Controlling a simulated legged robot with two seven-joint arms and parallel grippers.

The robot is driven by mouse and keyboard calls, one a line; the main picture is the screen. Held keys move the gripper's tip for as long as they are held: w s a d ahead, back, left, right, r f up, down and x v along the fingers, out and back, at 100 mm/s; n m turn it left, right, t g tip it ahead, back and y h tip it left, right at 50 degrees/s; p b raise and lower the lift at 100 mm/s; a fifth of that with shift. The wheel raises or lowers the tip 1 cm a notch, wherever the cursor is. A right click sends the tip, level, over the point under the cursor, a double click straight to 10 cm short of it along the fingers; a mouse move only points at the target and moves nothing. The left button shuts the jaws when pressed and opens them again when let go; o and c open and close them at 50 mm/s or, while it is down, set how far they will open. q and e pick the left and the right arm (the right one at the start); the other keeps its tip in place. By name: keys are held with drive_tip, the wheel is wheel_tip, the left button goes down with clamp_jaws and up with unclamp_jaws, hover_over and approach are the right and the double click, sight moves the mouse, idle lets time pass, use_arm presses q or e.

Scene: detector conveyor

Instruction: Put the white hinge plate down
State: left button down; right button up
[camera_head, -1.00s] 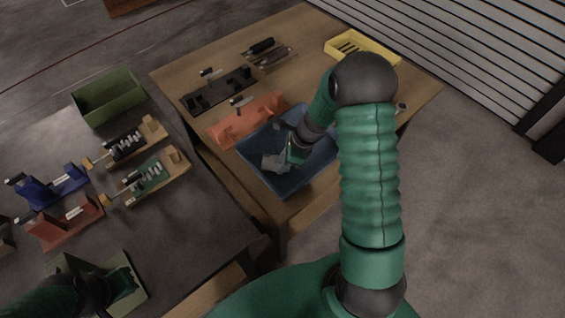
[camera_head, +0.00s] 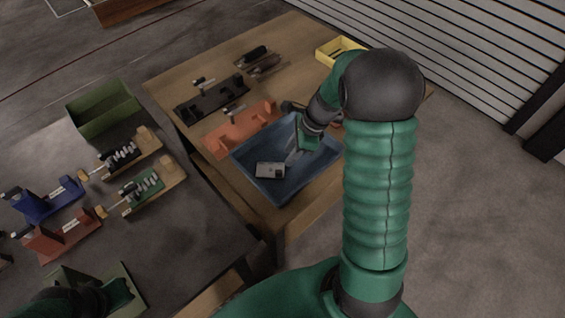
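The white hinge plate (camera_head: 268,170), a small pale plate with a dark spot at one end, lies in the blue bin (camera_head: 243,158) on the wooden table. My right gripper (camera_head: 293,158) is inside the bin, just up and right of the plate and apart from it. Its fingers are small and partly shaded, but they look open and empty. My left gripper (camera_head: 122,292) is at the bottom left by a green bin; its fingers are too dark to read.
An orange fixture (camera_head: 240,128), a black fixture (camera_head: 210,98) and a yellow tray (camera_head: 337,48) are on the wooden table. The dark table at left holds a green bin (camera_head: 102,108), a blue fixture (camera_head: 48,200), a red fixture (camera_head: 62,235) and wooden racks (camera_head: 155,188).

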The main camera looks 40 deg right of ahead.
drive_tip(key=s+a+r+n+h, duration=0.1)
drive_tip(key=s+a+n, duration=0.3)
drive_tip(key=a+n, duration=0.4)
drive_tip(key=s+a+n+h, duration=0.2)
drive_tip(key=s+a+n, duration=0.3)
drive_tip(key=n, duration=1.2)
drive_tip(key=a, duration=0.2)
drive_tip(key=shift+a+r, duration=0.35)
drive_tip(key=shift+s+d, duration=0.1)
drive_tip(key=shift+d, duration=0.15)
